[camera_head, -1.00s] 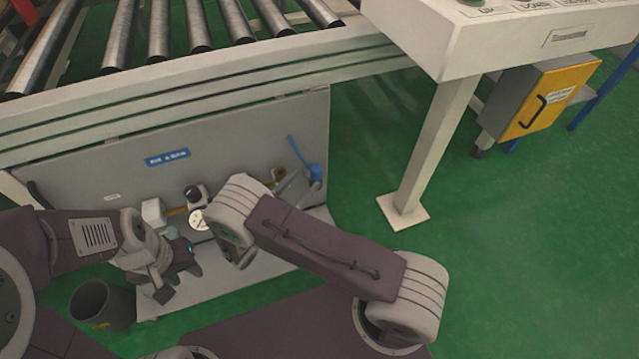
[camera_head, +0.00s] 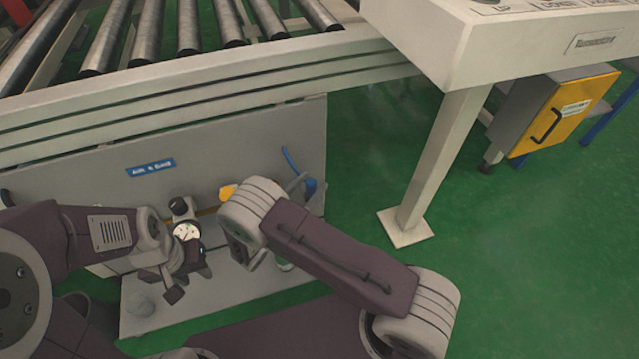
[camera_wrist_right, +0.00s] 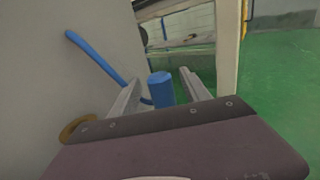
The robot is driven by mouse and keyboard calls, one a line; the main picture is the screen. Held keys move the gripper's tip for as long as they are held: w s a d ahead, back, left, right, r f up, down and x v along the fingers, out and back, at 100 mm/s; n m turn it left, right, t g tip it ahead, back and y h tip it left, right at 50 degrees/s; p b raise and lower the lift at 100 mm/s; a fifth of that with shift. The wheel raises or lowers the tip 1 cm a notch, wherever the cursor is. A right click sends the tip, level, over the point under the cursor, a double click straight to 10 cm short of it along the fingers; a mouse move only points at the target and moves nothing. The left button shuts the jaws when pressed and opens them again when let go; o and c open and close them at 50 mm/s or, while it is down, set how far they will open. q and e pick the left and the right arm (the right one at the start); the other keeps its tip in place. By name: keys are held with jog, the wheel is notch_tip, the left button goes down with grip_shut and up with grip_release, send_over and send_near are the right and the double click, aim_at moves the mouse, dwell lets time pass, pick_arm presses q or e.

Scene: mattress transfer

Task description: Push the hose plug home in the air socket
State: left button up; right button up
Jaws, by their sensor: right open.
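A blue plug (camera_wrist_right: 161,88) stands upright between the fingers of my right gripper (camera_wrist_right: 158,80) in the right wrist view. The fingers are spread and a gap shows to the right of the plug. A blue hose (camera_wrist_right: 95,55) runs diagonally along the panel at left. A brass ring (camera_wrist_right: 76,128), possibly the air socket, is partly hidden behind the gripper body. In the head view the blue plug (camera_head: 310,186) shows by the panel's right edge; my right forearm covers much of the area. My left gripper (camera_head: 188,283) is below the round gauge; its finger gap is unclear.
The grey panel (camera_head: 90,170) with a blue label (camera_head: 151,167) stands under the roller conveyor (camera_head: 190,30). A white gauge (camera_head: 186,232) and a yellow part (camera_head: 228,192) are in front of it. A white post (camera_head: 430,170) stands at right.

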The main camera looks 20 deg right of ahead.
jog(key=shift+w+d, duration=0.25)
jog(key=shift+d, duration=0.1)
jog(key=shift+a, duration=0.1)
jog(key=shift+s+r, duration=0.1)
jog(key=shift+s, duration=0.05)
jog(key=shift+c, duration=1.2)
grip_shut()
notch_tip(320, 180, up, 5)
jog(key=p, duration=0.4)
jog(key=s+d+r+p, duration=0.5)
jog(key=s+r+p, duration=0.1)
jog(key=s, duration=0.3)
jog(key=shift+s+d, duration=0.4)
